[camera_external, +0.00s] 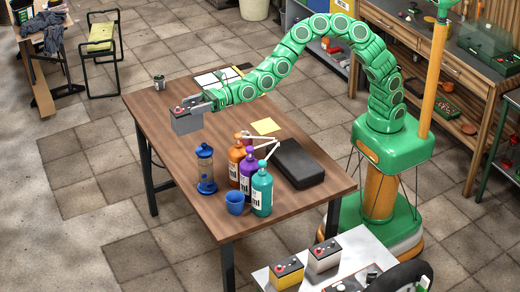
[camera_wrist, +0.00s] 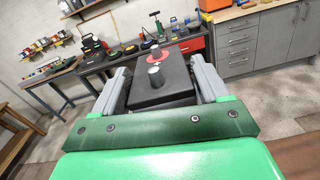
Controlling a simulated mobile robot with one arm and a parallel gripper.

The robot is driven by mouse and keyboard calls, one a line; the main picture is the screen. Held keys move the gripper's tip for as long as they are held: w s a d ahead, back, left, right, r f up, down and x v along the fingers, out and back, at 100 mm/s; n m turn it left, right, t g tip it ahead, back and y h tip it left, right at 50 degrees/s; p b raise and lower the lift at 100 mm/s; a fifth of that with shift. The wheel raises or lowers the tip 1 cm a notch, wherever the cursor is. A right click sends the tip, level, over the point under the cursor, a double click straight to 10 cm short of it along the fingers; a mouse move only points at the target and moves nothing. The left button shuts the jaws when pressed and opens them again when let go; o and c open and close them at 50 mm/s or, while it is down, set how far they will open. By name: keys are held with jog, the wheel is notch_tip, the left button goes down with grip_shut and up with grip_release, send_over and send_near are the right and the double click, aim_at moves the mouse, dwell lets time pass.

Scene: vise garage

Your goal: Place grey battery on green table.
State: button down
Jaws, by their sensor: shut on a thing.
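My gripper (camera_external: 203,103) is shut on the grey battery (camera_external: 183,124), a box with a dark top and a red patch. It is over the far left part of the brown wooden table; I cannot tell the gap beneath it. In the wrist view the battery (camera_wrist: 161,96) sits upright-looking between the two grey fingers of my gripper (camera_wrist: 160,75). A table with green legs and frame (camera_external: 508,158) stands at the right edge of the external view, partly cut off. No table with a clearly green top shows.
The brown table (camera_external: 190,215) holds several bottles (camera_external: 247,168), a blue cup (camera_external: 235,202), a black case (camera_external: 299,163) and a small can (camera_external: 159,82). A white cart (camera_external: 350,242) in front carries a yellow battery (camera_external: 287,273) and a pale battery (camera_external: 324,256). A wooden workbench (camera_external: 464,72) stands behind.

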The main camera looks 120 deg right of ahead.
aim_at(189, 118)
jog(key=a, duration=0.1)
jog(key=a+f, duration=0.2)
jog(key=shift+s+a, duration=0.35)
jog(key=shift+d, duration=0.1)
jog(key=s+d+f, duration=0.8)
jog(key=d, duration=0.4)
jog(key=s+d+f, duration=0.7)
jog(key=d, duration=0.4)
jog(key=s+d+f, duration=0.3)
jog(key=s+d, duration=0.2)
jog(key=s, duration=0.6)
jog(key=shift+w+f, duration=0.1)
jog(key=shift+f, duration=3.95)
jog(key=shift+f, duration=0.1)
grip_release()
